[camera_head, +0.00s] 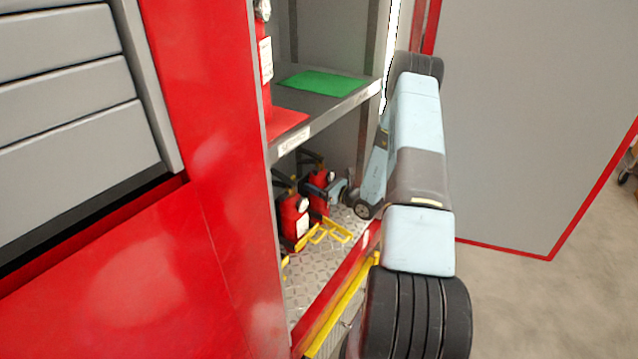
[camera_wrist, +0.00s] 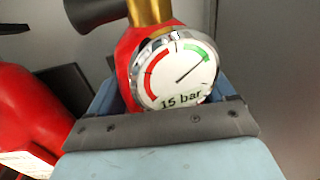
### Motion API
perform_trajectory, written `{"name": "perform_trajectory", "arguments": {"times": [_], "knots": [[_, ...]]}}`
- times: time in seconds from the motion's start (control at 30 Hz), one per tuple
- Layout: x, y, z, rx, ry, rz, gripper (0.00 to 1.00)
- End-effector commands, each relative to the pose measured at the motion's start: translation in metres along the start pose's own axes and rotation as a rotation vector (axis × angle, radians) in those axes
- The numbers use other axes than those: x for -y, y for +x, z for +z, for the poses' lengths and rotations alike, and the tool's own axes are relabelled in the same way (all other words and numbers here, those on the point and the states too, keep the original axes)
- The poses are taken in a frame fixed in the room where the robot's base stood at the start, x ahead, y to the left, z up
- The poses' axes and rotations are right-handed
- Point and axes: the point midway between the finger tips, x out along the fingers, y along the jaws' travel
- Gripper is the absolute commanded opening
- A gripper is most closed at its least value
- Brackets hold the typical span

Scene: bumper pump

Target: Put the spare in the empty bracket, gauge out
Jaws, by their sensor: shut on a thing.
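My gripper (camera_head: 331,190) is inside the lower compartment, shut on a red extinguisher (camera_head: 318,180) with a black top. In the wrist view the held extinguisher (camera_wrist: 128,58) has a brass neck and a round white gauge (camera_wrist: 178,72) marked 15 bar. The gauge faces the wrist camera, its needle towards the green arc. A second red extinguisher (camera_head: 291,220) stands left of the held one; part of it also shows in the wrist view (camera_wrist: 28,105). Yellow bracket frames (camera_head: 318,234) lie low in front of them. The held extinguisher's base and its contact with the floor are hard to make out.
The compartment has a metal tread-plate floor (camera_head: 303,272) and a red and yellow front edge (camera_head: 336,295). Above is a shelf (camera_head: 325,108) with a green mat (camera_head: 322,82), a red mat (camera_head: 284,122) and another extinguisher (camera_head: 266,70). A red body panel (camera_head: 215,180) borders the left.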

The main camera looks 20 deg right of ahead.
Motion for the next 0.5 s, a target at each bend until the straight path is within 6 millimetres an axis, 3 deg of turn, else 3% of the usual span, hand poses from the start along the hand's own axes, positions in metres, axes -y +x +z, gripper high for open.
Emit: {"name": "perform_trajectory", "arguments": {"times": [0.27,0.3,0.43,0.5], "knots": [[0.0003,0.0006,0.0003,0.002,-0.001,0.0,0.0],[0.0003,0.0005,0.0002,0.002,-0.001,0.0,0.86],[0.0002,0.0003,-0.0002,0.001,0.0,0.0,0.99],[0.0002,0.0002,-0.0004,0.0,0.0,0.0,1.0]]}}
